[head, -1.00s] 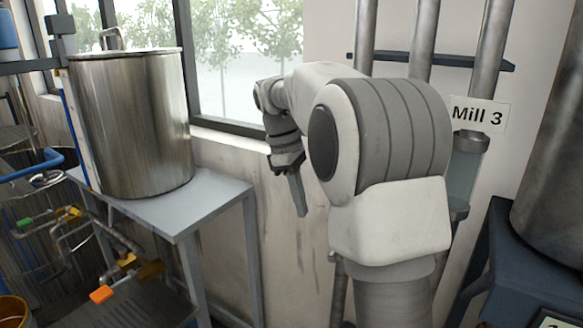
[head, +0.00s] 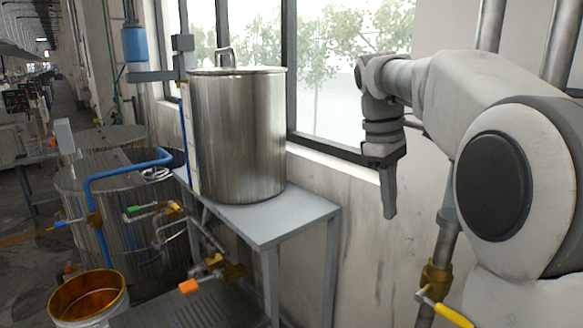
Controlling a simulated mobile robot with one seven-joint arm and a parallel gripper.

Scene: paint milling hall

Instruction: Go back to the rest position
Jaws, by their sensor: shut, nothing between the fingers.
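My gripper (head: 389,205) hangs at the end of my bent arm in the right half of the head view. It points straight down with its fingers together and nothing in them. It is in the air in front of the wall below the window, to the right of the grey table and apart from it.
A lidded steel pot (head: 238,135) stands on the grey table (head: 262,221). Left of it are a large metal vat (head: 75,212) with a blue pipe (head: 130,166) and an orange-lined bucket (head: 88,299). A pipe with a yellow-handled valve (head: 452,315) rises at the lower right.

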